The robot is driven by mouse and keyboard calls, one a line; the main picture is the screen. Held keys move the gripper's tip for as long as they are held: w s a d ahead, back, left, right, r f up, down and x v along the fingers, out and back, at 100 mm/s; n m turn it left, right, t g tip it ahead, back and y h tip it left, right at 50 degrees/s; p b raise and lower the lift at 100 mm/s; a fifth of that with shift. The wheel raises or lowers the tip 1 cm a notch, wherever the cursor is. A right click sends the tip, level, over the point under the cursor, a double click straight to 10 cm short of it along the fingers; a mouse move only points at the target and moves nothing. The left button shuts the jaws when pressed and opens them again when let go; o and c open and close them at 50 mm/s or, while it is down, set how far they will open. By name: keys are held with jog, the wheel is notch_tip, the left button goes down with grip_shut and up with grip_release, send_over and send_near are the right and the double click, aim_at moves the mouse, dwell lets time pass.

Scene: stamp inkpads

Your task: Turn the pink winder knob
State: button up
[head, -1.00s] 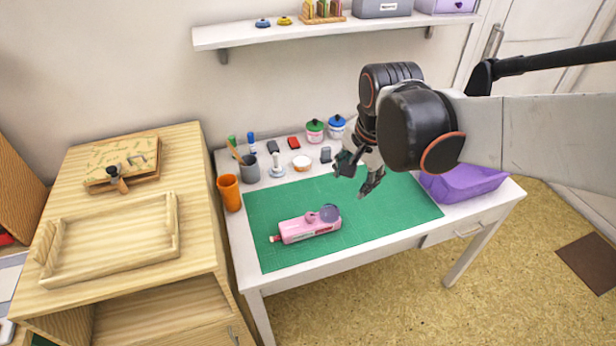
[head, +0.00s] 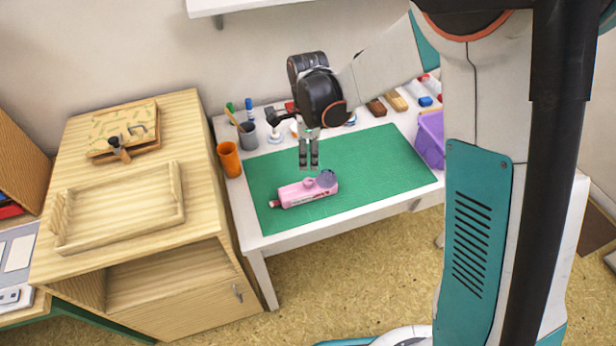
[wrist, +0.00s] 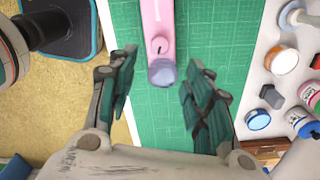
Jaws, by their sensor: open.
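The pink device (head: 295,195) lies on the green mat, its long body running left to right, with a purple-grey round disc (head: 327,179) at its right end. A small pink round knob (head: 309,184) stands on top beside the disc. In the wrist view the pink knob (wrist: 158,45) carries a dark mark, and the purple-grey disc (wrist: 162,73) is nearer to me. My gripper (head: 308,168) points down above and just behind the device's right end. It is open and empty; in the wrist view its fingers (wrist: 161,60) stand apart on either side of the disc.
The green mat (head: 385,165) is clear to the right of the device. An orange cup (head: 229,159), a grey pen cup (head: 247,136) and small pots line the table's back and left. A purple bin (head: 431,140) stands at the right. A wooden cabinet (head: 150,255) adjoins the left.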

aim_at(308, 181)
notch_tip(308, 181, down, 11)
jog(key=b, duration=0.3)
jog(key=c, duration=1.1)
